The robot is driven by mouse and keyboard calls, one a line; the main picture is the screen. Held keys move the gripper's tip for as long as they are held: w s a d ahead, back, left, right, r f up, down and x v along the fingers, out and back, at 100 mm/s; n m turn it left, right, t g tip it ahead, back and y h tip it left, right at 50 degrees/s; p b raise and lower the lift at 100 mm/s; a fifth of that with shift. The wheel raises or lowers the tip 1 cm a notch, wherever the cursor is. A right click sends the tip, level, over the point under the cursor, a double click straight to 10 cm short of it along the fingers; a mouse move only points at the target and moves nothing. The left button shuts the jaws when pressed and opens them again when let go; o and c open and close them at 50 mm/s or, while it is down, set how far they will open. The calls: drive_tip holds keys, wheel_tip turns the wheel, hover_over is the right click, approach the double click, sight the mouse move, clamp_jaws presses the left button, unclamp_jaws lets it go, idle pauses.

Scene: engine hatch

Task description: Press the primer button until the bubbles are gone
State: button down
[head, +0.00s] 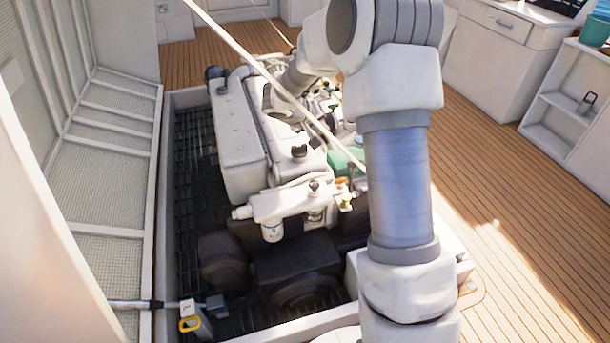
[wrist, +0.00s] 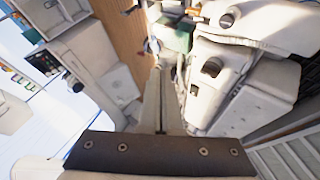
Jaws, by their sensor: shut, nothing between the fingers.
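The engine (head: 240,140) sits in the open hatch in the head view. A pale filter bracket (head: 270,205) is on its near end, with a white filter (head: 272,232) hanging below. A small dark knob (head: 314,187) tops the bracket's right part; it may be the primer button, but I cannot be sure. No bubbles can be made out. My gripper (wrist: 168,70) is shut and empty in the wrist view, pointing at the engine's edge. A small round grey part (wrist: 152,46) shows just beyond its fingertips; contact cannot be judged. In the head view my arm hides part of the engine.
The raised hatch cover (head: 110,130) stands at the left, with a pale strut (head: 245,50) crossing over the engine. A yellow-handled item (head: 190,323) is at the lower left. Cabinets (head: 500,50) line the right. The wooden deck (head: 500,250) at the right is clear.

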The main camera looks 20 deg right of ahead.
drive_tip(key=t+b, duration=0.1)
drive_tip(key=b, duration=0.2)
hover_over(316, 183)
drive_tip(key=a, duration=0.1)
wheel_tip(316, 183, down, 15)
drive_tip(key=shift+s+a+r+y, duration=0.15)
drive_tip(key=shift+s+r+y, duration=0.15)
drive_tip(key=shift+s, duration=0.15)
drive_tip(key=shift+f, duration=0.15)
wheel_tip(316, 183, down, 7)
drive_tip(key=b, duration=0.2)
drive_tip(key=shift+b, duration=0.4)
drive_tip(key=shift+f+b, duration=0.85)
drive_tip(key=shift+b, duration=0.4)
drive_tip(key=shift+f+b, duration=0.4)
drive_tip(key=shift+b, duration=0.6)
drive_tip(key=shift+s+f, duration=0.1)
drive_tip(key=shift+f, duration=0.8)
drive_tip(key=shift+r, duration=0.15)
idle(0.5)
drive_tip(key=shift+r+p, duration=0.3)
drive_tip(key=shift+r, duration=0.85)
